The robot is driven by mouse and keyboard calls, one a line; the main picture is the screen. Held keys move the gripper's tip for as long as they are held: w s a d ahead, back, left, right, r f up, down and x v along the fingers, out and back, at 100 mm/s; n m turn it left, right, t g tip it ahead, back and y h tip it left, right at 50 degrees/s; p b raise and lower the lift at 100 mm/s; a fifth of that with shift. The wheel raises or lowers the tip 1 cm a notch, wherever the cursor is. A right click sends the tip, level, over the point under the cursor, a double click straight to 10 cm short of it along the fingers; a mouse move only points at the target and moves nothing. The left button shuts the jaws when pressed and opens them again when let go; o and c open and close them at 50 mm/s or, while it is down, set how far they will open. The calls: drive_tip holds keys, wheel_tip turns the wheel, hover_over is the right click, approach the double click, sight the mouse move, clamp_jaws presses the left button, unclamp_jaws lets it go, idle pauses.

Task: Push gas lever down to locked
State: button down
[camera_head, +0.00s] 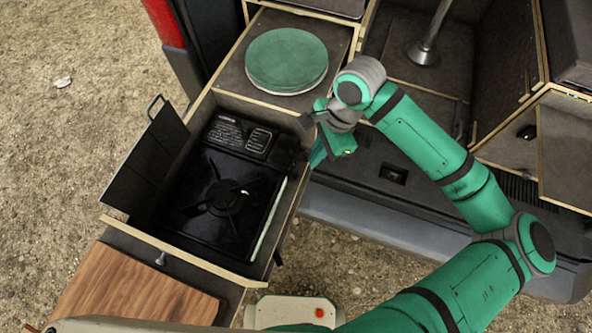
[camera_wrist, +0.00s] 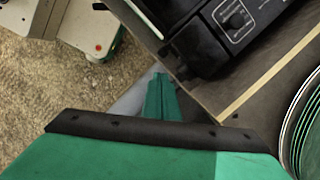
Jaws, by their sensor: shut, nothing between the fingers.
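A black portable gas stove (camera_head: 222,190) sits in a wood-edged drawer, with its burner in the middle and a labelled panel (camera_head: 240,134) at its far end. I cannot clearly make out the gas lever in either view. My gripper (camera_head: 318,158) is shut and empty, pointing down beside the drawer's right wall near the stove's panel end. In the wrist view, its green fingers (camera_wrist: 160,95) are together, apart from the stove.
The drawer's wooden edge (camera_wrist: 262,88) runs between my gripper and a stack of green round plates (camera_head: 287,57). A dark hinged panel (camera_head: 146,165) stands along the drawer's left side. A wooden board (camera_head: 134,290) lies at the near end. The van bumper (camera_head: 400,222) is below my arm.

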drive_tip(key=v, duration=0.7)
drive_tip(key=shift+s+d, duration=0.1)
idle(0.4)
